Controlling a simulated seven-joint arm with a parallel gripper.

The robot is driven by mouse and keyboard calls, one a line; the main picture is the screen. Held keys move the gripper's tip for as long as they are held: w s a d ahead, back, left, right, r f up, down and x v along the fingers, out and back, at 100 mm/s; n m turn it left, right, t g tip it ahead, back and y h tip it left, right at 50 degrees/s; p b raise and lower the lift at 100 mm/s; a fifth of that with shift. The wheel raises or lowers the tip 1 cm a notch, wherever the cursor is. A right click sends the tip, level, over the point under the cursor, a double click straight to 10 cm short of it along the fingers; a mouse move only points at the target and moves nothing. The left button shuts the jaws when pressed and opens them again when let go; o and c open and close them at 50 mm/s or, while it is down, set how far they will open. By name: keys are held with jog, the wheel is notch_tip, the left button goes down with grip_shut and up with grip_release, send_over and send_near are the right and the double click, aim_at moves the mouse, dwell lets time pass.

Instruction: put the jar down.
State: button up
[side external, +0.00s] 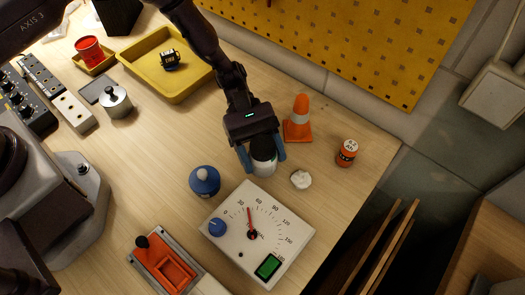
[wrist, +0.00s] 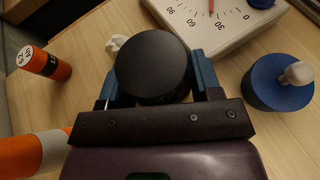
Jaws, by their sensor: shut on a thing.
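The jar (side external: 263,166) has a black lid and a pale body, and it stands upright between my fingers in the side view. In the wrist view its round black lid (wrist: 152,66) fills the space between the blue fingers and hides the body below. My gripper (side external: 263,160) is shut on the jar, with one finger on each side; it also shows in the wrist view (wrist: 152,88). The jar is low over the wooden bench (side external: 335,195), but I cannot tell whether its base touches the wood.
The white dial box (side external: 285,249) is close in front of the jar. A blue round thing with a pale knob (side external: 205,182) is at left, a crumpled white scrap (side external: 301,180) at right.

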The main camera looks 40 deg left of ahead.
jog(key=shift+f, duration=0.55)
jog(key=o, duration=1)
jog(key=shift+o, duration=0.4)
jog(key=shift+s, duration=0.15)
jog(key=shift+f, duration=0.1)
jog(key=shift+a, duration=0.1)
